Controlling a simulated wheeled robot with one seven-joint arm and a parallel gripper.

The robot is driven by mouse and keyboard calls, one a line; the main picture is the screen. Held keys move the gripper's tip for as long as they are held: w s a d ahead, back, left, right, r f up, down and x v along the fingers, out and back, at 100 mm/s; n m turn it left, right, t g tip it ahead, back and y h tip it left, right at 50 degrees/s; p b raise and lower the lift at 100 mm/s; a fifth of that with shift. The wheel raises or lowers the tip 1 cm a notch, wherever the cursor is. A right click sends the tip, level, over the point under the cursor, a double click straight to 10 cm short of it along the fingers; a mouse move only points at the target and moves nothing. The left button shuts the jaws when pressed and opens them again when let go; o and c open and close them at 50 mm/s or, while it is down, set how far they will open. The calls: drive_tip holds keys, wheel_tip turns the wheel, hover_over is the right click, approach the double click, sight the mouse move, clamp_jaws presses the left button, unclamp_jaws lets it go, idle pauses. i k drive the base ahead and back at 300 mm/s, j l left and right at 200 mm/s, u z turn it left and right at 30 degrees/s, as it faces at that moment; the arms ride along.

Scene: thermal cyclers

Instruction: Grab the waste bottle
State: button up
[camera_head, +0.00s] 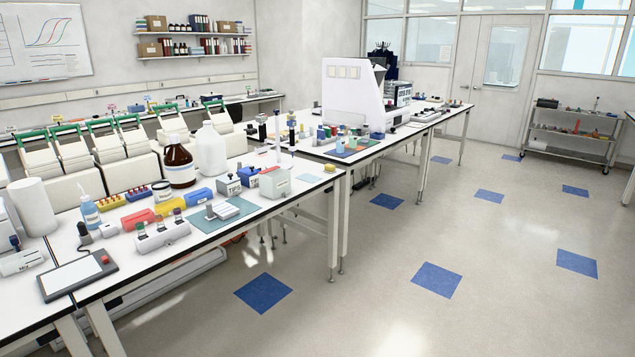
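Two large bottles stand upright on the near lab bench (255,206). One is a brown glass bottle (178,163) with a pale label. Just right of it is a translucent white plastic bottle (211,150) with a white cap. A small squeeze bottle (90,212) with blue contents stands at the left of the bench. I cannot read any label, so I cannot tell which is the waste bottle. My gripper is not in view.
Thermal cyclers (72,149) with green-edged lids line the bench behind the bottles. Tube racks, coloured boxes and a teal mat (217,215) crowd its front. A white instrument (350,95) stands on the farther bench. The floor (370,270) to the right is clear.

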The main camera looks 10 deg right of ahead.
sight(365, 132)
drive_tip(key=i+z, duration=0.4)
drive_tip(key=i, duration=1.4)
drive_tip(key=l, duration=0.1)
